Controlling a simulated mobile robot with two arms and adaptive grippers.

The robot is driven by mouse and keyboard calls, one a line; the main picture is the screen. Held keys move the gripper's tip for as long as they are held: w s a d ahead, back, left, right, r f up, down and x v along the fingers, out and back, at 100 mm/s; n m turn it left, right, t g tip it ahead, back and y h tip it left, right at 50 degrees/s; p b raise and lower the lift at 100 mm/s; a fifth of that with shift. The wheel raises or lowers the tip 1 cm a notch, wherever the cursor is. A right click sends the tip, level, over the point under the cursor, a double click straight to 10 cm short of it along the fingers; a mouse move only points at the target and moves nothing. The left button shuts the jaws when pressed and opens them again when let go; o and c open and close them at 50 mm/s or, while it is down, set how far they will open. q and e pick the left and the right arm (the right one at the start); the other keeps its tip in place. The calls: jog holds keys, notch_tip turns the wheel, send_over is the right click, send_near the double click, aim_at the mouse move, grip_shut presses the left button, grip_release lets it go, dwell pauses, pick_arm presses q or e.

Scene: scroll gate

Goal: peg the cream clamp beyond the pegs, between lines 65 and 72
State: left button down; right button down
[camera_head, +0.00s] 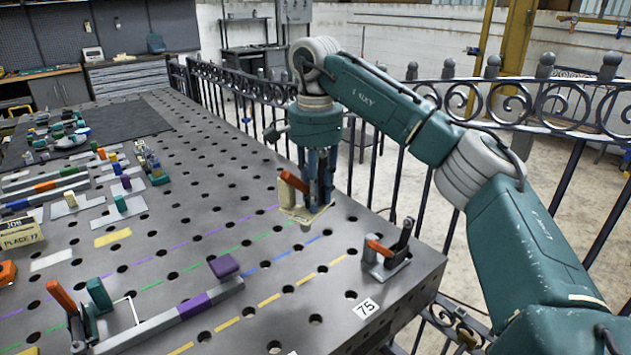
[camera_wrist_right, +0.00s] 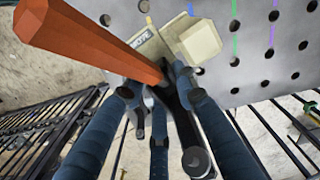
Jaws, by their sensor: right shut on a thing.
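My right gripper (camera_head: 312,190) is shut on the cream clamp (camera_head: 300,214), which has an orange handle. The clamp is over the right part of the perforated table, near its railing side; whether it touches the top is unclear. In the right wrist view the orange handle (camera_wrist_right: 95,38) fills the upper left, and the clamp's cream block (camera_wrist_right: 199,41) lies beyond the fingers (camera_wrist_right: 165,85). The table (camera_head: 215,180) carries dashed purple, green, blue and yellow lines. A white label reading 75 (camera_head: 366,308) lies at the near right. I cannot make out lines 65 and 72. My left gripper is not in view.
A grey clamp with an orange handle (camera_head: 388,255) stands near the right table edge. A grey bar with purple blocks (camera_head: 195,305) and a green-and-orange clamp (camera_head: 85,312) are at the near left. Iron railings (camera_head: 460,95) run along the table's far and right sides.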

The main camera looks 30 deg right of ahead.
jog(key=s+a+f+n, duration=0.6)
jog(key=s+f+n, duration=0.1)
jog(key=s, duration=0.3)
jog(key=s+a+f+n, duration=0.7)
jog(key=s, duration=0.4)
jog(key=shift+s+f, duration=0.2)
jog(key=shift+a, duration=0.15)
